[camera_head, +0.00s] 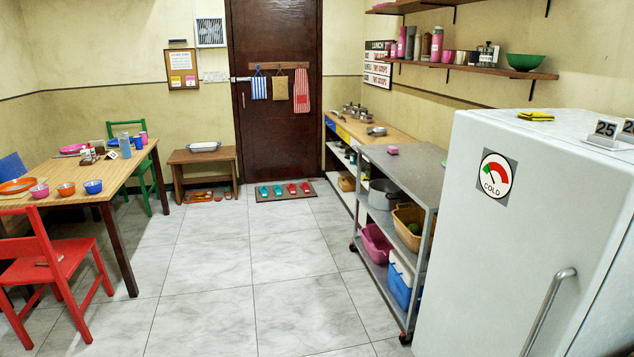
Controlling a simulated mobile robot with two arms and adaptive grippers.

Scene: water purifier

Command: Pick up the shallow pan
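A low, light-coloured pan or dish (204,147) with a dark rim sits on the small wooden bench (186,157) near the back wall, left of the door. A small grey metal pan (376,131) lies on the wooden counter along the right wall, near its front end. Both are far off and small, and I cannot tell for sure which is the shallow pan. Neither of my grippers shows in the head view.
Tiled floor (230,265) is clear through the middle. A table (120,175) with a red chair (58,262) is at left. A grey trolley (418,170) and a white fridge (520,235) line the right. Slippers lie on a mat (290,197) before the door.

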